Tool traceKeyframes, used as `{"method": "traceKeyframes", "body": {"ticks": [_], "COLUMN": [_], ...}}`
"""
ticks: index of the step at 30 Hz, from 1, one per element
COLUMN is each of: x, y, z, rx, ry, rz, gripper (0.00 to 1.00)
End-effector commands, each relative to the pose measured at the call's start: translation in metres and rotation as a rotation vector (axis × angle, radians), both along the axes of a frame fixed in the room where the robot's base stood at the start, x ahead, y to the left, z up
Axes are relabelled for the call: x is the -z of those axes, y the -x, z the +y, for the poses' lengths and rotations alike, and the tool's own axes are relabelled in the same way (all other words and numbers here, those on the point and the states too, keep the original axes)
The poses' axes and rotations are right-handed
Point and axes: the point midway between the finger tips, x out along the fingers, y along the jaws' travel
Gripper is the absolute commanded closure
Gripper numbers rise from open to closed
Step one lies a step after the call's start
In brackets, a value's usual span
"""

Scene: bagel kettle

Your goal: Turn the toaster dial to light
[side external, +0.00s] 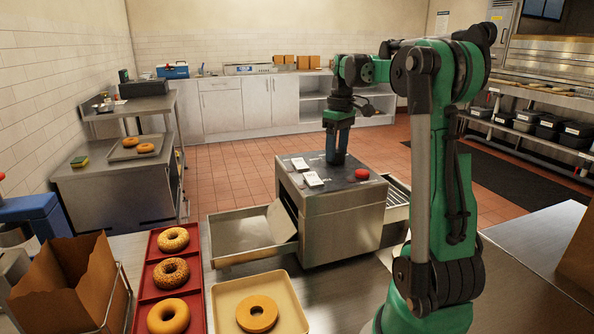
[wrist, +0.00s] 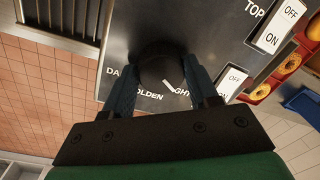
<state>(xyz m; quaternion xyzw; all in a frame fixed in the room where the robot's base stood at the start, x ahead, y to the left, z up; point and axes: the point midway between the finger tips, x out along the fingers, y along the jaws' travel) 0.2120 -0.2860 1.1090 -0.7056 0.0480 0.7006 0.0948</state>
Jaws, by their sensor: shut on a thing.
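The toaster (side external: 340,222) is a steel box with a dark top panel. Its black round dial (wrist: 160,60) shows in the wrist view, with the partly covered words dark, golden and light around its near side. The dial's white pointer mark (wrist: 169,86) points down and right, close to the partly hidden word light. My gripper (side external: 336,160) points straight down at the panel. In the wrist view its two blue fingers stand on either side of the dial and are shut on it. In the side view the dial is hidden behind the fingers.
Two white on/off switches (side external: 313,179) and a red button (side external: 362,174) sit on the panel near my gripper. A red tray (side external: 145,296) with several bagels and a cream tray (side external: 290,291) with one bagel lie in front. A paper bag (side external: 62,285) stands at the left.

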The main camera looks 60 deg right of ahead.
Motion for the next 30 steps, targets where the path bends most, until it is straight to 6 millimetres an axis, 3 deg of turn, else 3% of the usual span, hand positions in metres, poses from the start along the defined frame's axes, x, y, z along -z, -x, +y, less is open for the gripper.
{"method": "traceKeyframes", "body": {"ticks": [15,16,19,30], "x": [-0.0003,-0.0003,-0.0002,-0.0036], "y": [0.0,0.0,0.0,-0.0001], "z": [0.0002,0.0002,0.0002,-0.0004], "rx": [-0.023,-0.023,-0.023,-0.022], "ry": [-0.001,-0.001,-0.001,0.0], "rz": [0.0,0.0,0.0,0.001], "gripper": [1.0,0.44,0.16,0.16]}}
